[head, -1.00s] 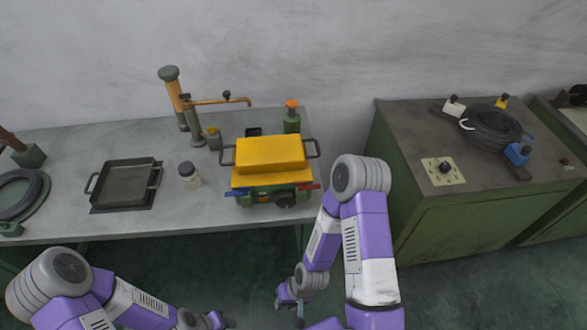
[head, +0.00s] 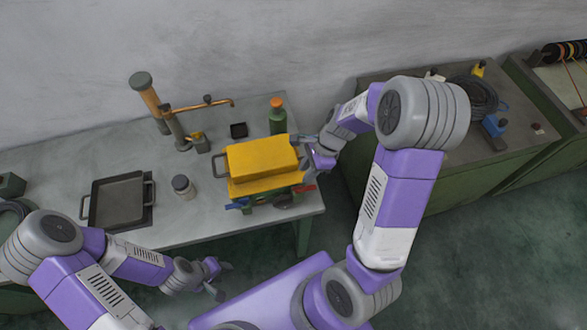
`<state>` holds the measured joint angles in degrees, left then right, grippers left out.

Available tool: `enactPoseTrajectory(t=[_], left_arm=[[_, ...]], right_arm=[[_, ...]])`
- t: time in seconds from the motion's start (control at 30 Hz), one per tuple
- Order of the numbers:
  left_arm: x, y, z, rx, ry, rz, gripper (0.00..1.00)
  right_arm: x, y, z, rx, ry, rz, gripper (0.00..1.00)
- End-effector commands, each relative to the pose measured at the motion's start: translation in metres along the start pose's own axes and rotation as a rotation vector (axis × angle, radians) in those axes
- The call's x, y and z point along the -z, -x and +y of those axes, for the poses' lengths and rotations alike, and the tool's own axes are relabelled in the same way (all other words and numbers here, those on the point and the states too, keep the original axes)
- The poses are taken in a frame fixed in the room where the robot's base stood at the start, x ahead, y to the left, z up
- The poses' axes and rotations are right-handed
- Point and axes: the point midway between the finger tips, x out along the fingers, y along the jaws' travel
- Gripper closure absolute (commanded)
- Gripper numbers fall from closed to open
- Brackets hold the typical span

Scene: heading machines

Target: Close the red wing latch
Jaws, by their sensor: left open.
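The red wing latch (head: 304,188) sticks out at the lower right front corner of the yellow-topped machine (head: 262,158) on the grey table. A blue latch (head: 238,204) is at its lower left front corner. My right gripper (head: 306,152) is at the machine's right side, by the side handle, above and behind the red latch. Its fingers are partly hidden and small, so I cannot tell whether they touch the handle or how far apart they are. My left gripper (head: 225,280) is open and empty, low in front of the table.
A black pan (head: 120,202), a lidded jar (head: 184,187) and an upright post with a brass pipe (head: 150,98) stand on the table (head: 190,228). A green bottle with an orange cap (head: 277,117) is behind the machine. A green cabinet (head: 465,185) stands to the right.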

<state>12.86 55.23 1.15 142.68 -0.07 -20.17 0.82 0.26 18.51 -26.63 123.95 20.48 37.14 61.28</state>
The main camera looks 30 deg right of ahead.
Motion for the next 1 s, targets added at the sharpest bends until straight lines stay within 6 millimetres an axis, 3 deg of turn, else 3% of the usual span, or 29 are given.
enactPoseTrajectory(t=[0.2, 0.4, 0.8, 1.0], left_arm=[[0.0, -0.011, -0.004, 0.0, 0.001, -0.002, 0.58], [0.0, -0.016, -0.006, 0.0, 0.001, -0.002, 0.58], [0.0, -0.017, -0.006, 0.0, 0.0, -0.001, 0.58], [0.0, -0.017, -0.006, 0.0, 0.0, -0.001, 0.58]], right_arm=[[0.002, -0.038, 0.002, -0.007, 0.0, 0.0, 0.68], [0.001, -0.064, 0.002, -0.006, 0.002, 0.001, 0.68], [0.001, -0.071, 0.001, -0.002, 0.003, 0.001, 0.68], [0.001, -0.071, 0.001, -0.002, 0.004, 0.001, 0.99]])
